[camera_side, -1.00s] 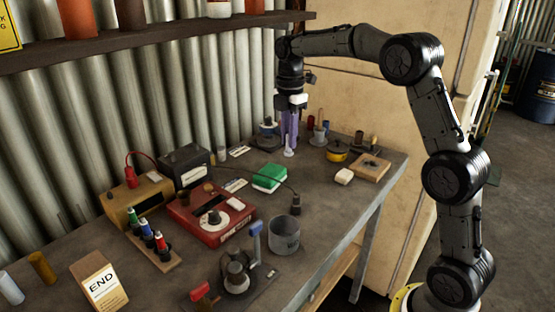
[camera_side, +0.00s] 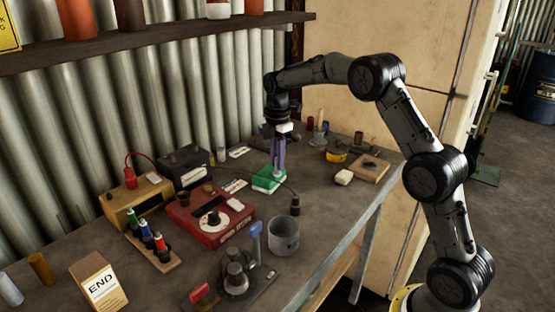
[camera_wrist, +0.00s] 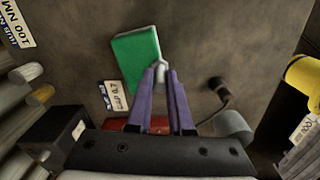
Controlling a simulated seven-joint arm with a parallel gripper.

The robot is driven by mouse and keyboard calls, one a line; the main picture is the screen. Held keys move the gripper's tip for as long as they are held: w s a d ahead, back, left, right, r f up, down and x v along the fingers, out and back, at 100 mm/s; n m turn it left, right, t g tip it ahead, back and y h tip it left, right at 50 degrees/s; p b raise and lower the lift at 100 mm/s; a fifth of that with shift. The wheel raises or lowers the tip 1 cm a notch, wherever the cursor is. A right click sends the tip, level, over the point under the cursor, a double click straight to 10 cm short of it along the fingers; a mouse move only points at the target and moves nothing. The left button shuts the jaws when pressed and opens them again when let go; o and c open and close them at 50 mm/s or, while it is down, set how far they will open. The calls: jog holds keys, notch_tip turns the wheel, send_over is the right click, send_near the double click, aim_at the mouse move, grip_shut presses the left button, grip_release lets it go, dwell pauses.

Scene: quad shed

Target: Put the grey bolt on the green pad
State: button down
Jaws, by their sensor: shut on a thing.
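My gripper (camera_side: 277,167) points down with its purple fingers shut on the pale grey bolt. The bolt (camera_wrist: 160,66) shows between the fingertips in the wrist view, in line with the right edge of the green pad near its lower corner. The green pad (camera_side: 265,182) is a block with pale sides lying on the bench; it also shows in the wrist view (camera_wrist: 136,54). In the side view the fingertips are over the pad's far part. I cannot tell whether the bolt touches it.
The red box (camera_side: 207,219) stands left of the pad, with a dark battery-like box (camera_side: 185,165) behind it. A grey cup (camera_side: 284,237) and a small dark plug (camera_side: 295,206) are nearer the front. A pale block (camera_side: 343,177) and a wooden tray (camera_side: 372,171) lie right.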

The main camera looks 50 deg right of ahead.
jog(key=shift+f, duration=0.1)
jog(key=c, duration=0.8)
grip_release()
notch_tip(320, 180, up, 11)
jog(key=s+a+r+m+t, duration=0.2)
jog(key=s+a+r+m, duration=0.25)
jog(key=s+r, duration=0.3)
jog(key=s+a+f+m+t, duration=0.1)
jog(key=s+a+f+m, duration=0.2)
jog(key=s, duration=0.6)
jog(key=s+a+f+m+t, duration=0.1)
jog(key=s+a+f+m, duration=0.1)
jog(key=s, duration=0.6)
jog(key=s+a+f+m+t, duration=0.1)
jog(key=s+a+f+m, duration=0.2)
jog(key=s+m, duration=0.3)
jog(key=shift+s+a+f+m+t, duration=0.1)
jog(key=shift+s+f, duration=0.1)
jog(key=shift+s, duration=0.4)
jog(key=shift+s+a+f+m+t, duration=0.1)
jog(key=shift+s+f+m, duration=0.05)
jog(key=shift+s, duration=0.45)
jog(key=shift+s+a+f+m+t, duration=0.1)
jog(key=shift+s+f, duration=0.1)
jog(key=shift+s, duration=0.4)
